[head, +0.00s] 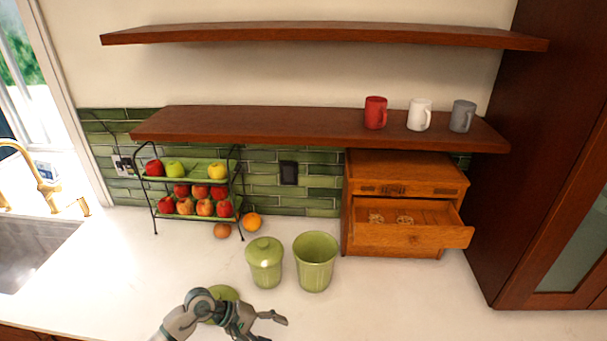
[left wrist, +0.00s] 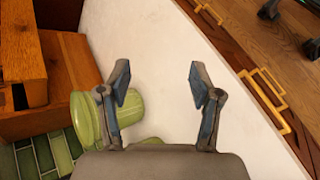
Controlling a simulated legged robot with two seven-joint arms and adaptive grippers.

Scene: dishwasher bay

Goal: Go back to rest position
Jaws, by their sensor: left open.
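My left gripper (head: 270,328) is low in the head view, over the front of the white counter. In the left wrist view its two fingers (left wrist: 158,78) are spread wide with nothing between them. Its wrist partly hides a green round lid or dish (head: 226,292) on the counter. A lidded green jar (head: 265,264) and an open green canister (head: 315,262) stand behind the gripper, apart from it. The canister also shows beside the left finger in the left wrist view (left wrist: 125,112). My right gripper is in neither view.
A wooden box (head: 405,180) has its drawer (head: 412,236) pulled out, with cookies inside. A fruit rack (head: 155,205) stands at left, near the sink (head: 35,250). Red, white and grey mugs sit on the lower shelf (head: 250,124). The counter's right front (head: 400,300) is clear.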

